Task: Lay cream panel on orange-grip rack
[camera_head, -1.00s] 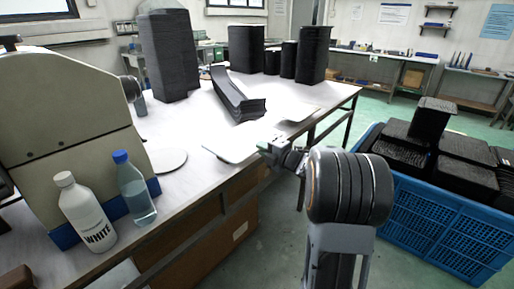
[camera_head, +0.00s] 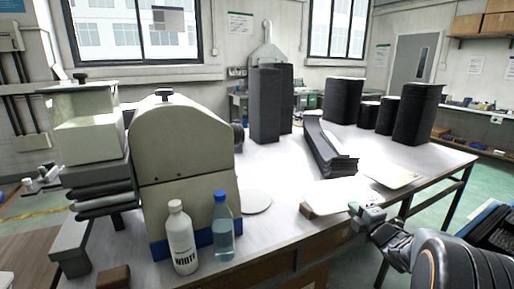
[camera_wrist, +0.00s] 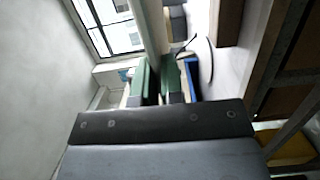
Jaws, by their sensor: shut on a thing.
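The cream panel (camera_head: 338,194) is a thin, pale flat sheet, close to level over the near edge of the white table in the head view. My gripper (camera_head: 368,212) is shut on its right end. In the wrist view, my green fingers (camera_wrist: 160,82) close around the panel, which appears edge-on as a narrow pale strip (camera_wrist: 154,30). A second pale sheet (camera_head: 394,175) lies on the table to the right, apart from my gripper. I cannot make out a rack with orange grips in either view.
A beige machine (camera_head: 180,170) stands left, with a white bottle (camera_head: 181,240) and blue-capped bottle (camera_head: 223,228) before it. A round pale disc (camera_head: 256,201) lies beside them. Curved black stacked pieces (camera_head: 328,150) and tall black stacks (camera_head: 417,113) occupy the table (camera_head: 275,170).

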